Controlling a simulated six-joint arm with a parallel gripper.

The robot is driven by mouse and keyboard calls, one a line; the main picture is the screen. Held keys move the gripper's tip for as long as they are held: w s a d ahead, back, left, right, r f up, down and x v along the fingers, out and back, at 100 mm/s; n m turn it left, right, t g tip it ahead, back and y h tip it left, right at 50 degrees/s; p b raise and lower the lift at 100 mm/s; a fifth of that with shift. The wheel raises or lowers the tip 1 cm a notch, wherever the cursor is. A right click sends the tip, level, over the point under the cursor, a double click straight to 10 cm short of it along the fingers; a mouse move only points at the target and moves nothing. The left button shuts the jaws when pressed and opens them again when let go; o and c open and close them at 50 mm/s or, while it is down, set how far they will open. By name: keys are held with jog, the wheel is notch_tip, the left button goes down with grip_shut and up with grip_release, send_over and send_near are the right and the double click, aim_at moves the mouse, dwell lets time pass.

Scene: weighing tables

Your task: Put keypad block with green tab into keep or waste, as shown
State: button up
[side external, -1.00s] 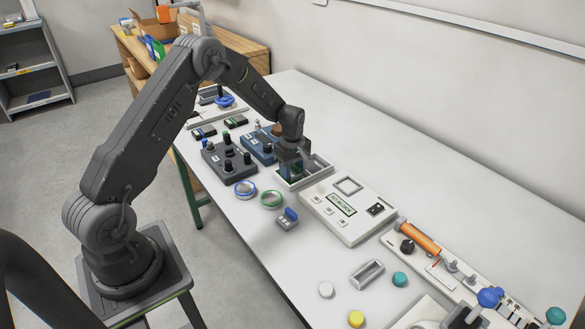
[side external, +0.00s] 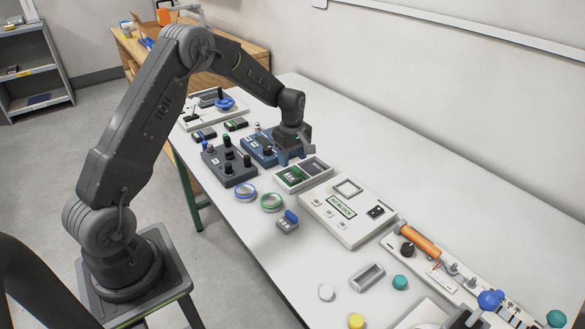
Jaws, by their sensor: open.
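A grey two-compartment tray (side external: 318,180) sits on the white table beside the weighing unit. A dark keypad block with a green tab (side external: 292,175) lies in the tray's left compartment, nearer the blue box. The right compartment (side external: 316,166) looks empty. Any keep or waste lettering is too small to read. My gripper (side external: 300,155) is open and empty, above and behind the tray's left end, apart from the block. The weighing unit (side external: 360,222) has a green display (side external: 342,205) whose text I cannot read clearly.
A keypad block with a blue tab (side external: 288,221) stands in front. Blue (side external: 245,192) and green (side external: 271,202) rings lie left of it. A dark knobbed box (side external: 230,165) and a blue box (side external: 262,149) stand close left of the tray.

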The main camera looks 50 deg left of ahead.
aim_at(292, 176)
jog(key=s+d+r+m+t, duration=0.1)
jog(key=s+d+r+m, duration=0.35)
jog(key=r, duration=0.55)
jog(key=s+d+r+m+t, duration=0.1)
jog(key=s+d+r+m, duration=0.2)
jog(key=s+d+r, duration=0.5)
jog(key=s+d+r+m+t, duration=0.1)
jog(key=s+d+r+m, duration=0.1)
jog(key=s+m, duration=0.3)
jog(key=s+d+r+m+t, duration=0.2)
jog(key=s+d+m, duration=0.2)
jog(key=s, duration=0.6)
jog(key=shift+s+r+m+t, duration=0.3)
jog(key=shift+s+m, duration=0.05)
jog(key=shift+m, duration=0.4)
